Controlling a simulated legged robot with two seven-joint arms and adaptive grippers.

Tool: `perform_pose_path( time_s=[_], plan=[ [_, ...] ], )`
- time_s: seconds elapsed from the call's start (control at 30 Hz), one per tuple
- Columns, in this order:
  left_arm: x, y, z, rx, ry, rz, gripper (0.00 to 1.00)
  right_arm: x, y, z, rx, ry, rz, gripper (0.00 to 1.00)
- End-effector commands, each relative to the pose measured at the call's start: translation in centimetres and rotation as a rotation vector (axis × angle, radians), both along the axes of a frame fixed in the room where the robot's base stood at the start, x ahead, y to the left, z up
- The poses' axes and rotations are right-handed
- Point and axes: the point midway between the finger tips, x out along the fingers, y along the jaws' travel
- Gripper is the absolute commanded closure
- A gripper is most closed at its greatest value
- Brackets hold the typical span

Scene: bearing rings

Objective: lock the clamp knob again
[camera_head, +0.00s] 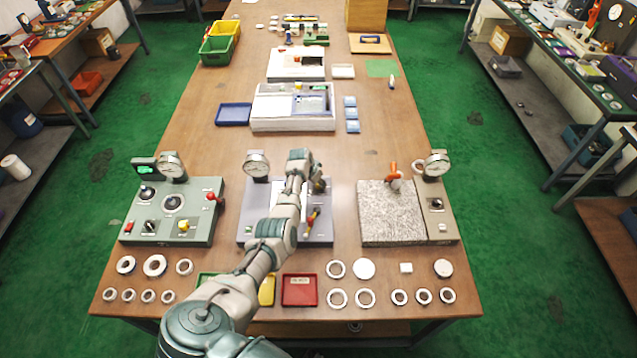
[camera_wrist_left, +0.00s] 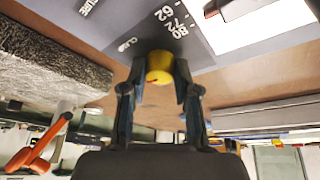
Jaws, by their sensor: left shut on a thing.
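The yellow clamp knob (camera_wrist_left: 160,68) sits between the two fingers of my left gripper (camera_wrist_left: 158,82) in the left wrist view. The fingers close on it from both sides. It stands at the grey plate (camera_wrist_left: 130,22) beside white printed numbers and lettering. In the head view my left gripper (camera_head: 319,184) is over the right part of the middle grey fixture (camera_head: 257,233). My arm covers much of that fixture, and the gripped knob is hidden there. The knob's turn angle is not clear. My right gripper does not show.
A dial gauge (camera_head: 256,165) stands at the fixture's back left, and a red-tipped lever (camera_head: 313,217) at its right. A green fixture (camera_head: 203,190) stands left, and a granite block (camera_head: 390,215) right. Rings and a red tray (camera_head: 299,290) lie along the front.

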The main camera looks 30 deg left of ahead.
Motion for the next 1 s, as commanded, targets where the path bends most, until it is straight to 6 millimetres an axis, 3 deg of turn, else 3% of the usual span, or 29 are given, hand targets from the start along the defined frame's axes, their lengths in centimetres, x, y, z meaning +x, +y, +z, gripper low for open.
perform_pose_path(
  time_s=[0.03,0.4,1.0],
  plan=[
    [-0.3,-0.1,-0.7,-0.001,0.012,-0.037,1.0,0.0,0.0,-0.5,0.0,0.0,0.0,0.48],
    [-0.2,0.0,-0.5,-0.002,0.007,-0.239,1.0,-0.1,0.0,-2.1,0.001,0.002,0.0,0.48],
    [0.0,0.0,-0.1,0.001,0.002,-0.289,1.0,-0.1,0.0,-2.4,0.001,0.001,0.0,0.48]
  ],
)
